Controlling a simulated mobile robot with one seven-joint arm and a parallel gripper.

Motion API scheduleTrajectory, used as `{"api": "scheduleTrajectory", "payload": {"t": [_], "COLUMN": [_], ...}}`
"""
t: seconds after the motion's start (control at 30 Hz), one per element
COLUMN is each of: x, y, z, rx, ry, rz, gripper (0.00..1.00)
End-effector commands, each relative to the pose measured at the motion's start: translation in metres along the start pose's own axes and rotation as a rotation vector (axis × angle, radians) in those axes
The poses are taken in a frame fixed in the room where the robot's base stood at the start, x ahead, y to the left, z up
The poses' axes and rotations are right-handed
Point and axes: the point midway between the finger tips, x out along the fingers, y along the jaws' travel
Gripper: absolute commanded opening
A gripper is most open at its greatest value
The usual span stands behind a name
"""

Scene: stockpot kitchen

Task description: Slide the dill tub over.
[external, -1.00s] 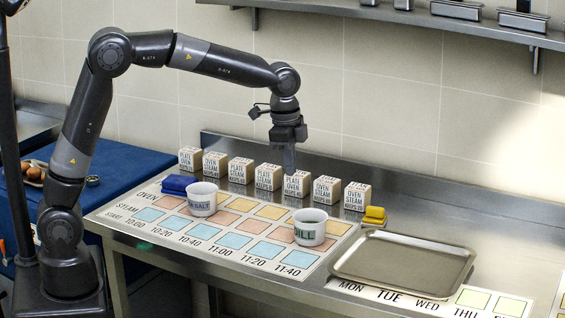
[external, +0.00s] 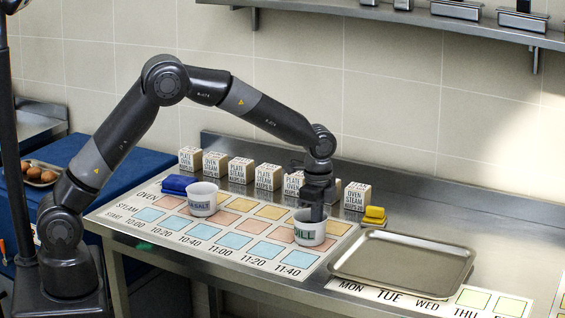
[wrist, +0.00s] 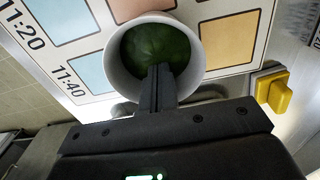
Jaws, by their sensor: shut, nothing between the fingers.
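The dill tub (external: 302,232) is a white round tub with dark green contents and a "DILL" label. It stands upright on the printed timetable board, near the 11:40 end. My gripper (external: 317,217) is directly over it, pointing down. In the wrist view the closed fingers (wrist: 157,78) reach over the near rim of the dill tub (wrist: 117,73), with their tips against the green contents. I cannot tell whether they touch the wall. The salt tub (external: 202,205), white and similar, stands further left on the board.
Several lettered blocks (external: 241,170) line the back of the board (external: 127,223). A blue folded cloth (external: 175,184) lies at left and a yellow item (external: 374,215) at right. A metal tray (external: 400,262) occupies the counter right of the dill tub.

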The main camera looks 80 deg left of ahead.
Motion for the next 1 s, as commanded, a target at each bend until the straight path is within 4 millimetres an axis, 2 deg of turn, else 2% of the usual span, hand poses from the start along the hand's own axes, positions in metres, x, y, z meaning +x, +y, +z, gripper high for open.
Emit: {"api": "scheduleTrajectory", "payload": {"t": [0.07, 0.2, 0.3, 0.83, 0.93, 1.0], "x": [0.016, 0.011, 0.012, 0.012, 0.011, 0.011], "y": [0.0, 0.0, 0.0, -0.001, -0.001, -0.001], "z": [0.0, 0.025, 0.034, 0.045, 0.063, 0.082], "rx": [0.0, -0.003, -0.001, -0.002, -0.005, -0.007], "ry": [-0.002, 0.0, 0.001, 0.0, 0.001, 0.0], "rz": [0.002, 0.0, -0.001, 0.0, -0.001, 0.0], "gripper": [0.0, 0.0, 0.0, 0.0, 0.0, 0.0]}}
